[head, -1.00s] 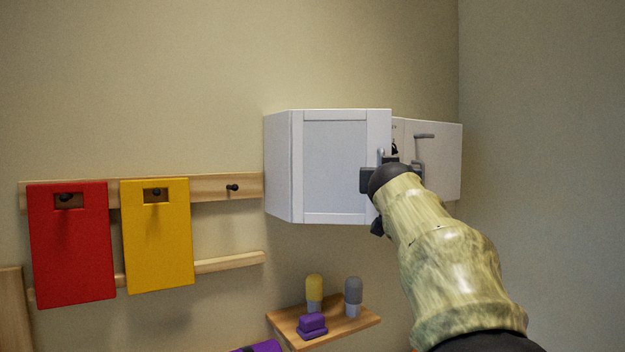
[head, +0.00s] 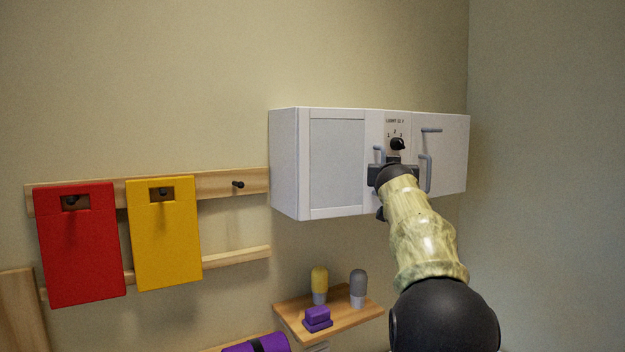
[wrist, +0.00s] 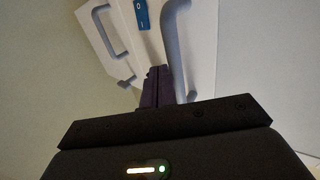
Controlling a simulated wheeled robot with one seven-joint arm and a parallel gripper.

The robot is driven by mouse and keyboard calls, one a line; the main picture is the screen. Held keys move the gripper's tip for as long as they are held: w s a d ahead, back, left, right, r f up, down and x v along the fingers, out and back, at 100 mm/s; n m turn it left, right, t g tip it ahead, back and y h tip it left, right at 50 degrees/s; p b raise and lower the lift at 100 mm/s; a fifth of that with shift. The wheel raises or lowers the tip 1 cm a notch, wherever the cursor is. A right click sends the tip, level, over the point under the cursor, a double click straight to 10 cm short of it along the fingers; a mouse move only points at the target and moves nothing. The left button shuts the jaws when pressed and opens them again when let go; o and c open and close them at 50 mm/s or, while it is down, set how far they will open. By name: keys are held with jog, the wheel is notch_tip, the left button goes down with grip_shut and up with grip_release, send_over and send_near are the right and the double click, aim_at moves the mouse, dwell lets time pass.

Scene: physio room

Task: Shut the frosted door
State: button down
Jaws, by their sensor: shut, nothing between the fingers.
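The frosted door (head: 337,160) is the left door of the white wall cabinet, with a grey panel in a white frame. In the head view it looks about flush with the cabinet front; a small gap cannot be ruled out. Its grey handle (head: 379,154) is at its right edge, partly hidden by my gripper (head: 391,172). My gripper is in front of the cabinet, beside that handle. In the wrist view the dark fingers (wrist: 156,88) are shut and empty, close beside a grey bar handle (wrist: 176,45). I cannot tell whether they touch it.
Right of the door are a black knob (head: 397,144) with printed marks and another white door with a handle (head: 426,172). Below is a wooden shelf (head: 340,318) with small items. Red (head: 82,245) and yellow (head: 165,235) boards hang at left.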

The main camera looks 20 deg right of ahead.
jog(key=shift+w+d+p, duration=0.1)
jog(key=shift+w+p, duration=0.25)
jog(key=shift+w, duration=0.75)
jog(key=shift+s+d, duration=0.15)
jog(key=shift+d, duration=0.05)
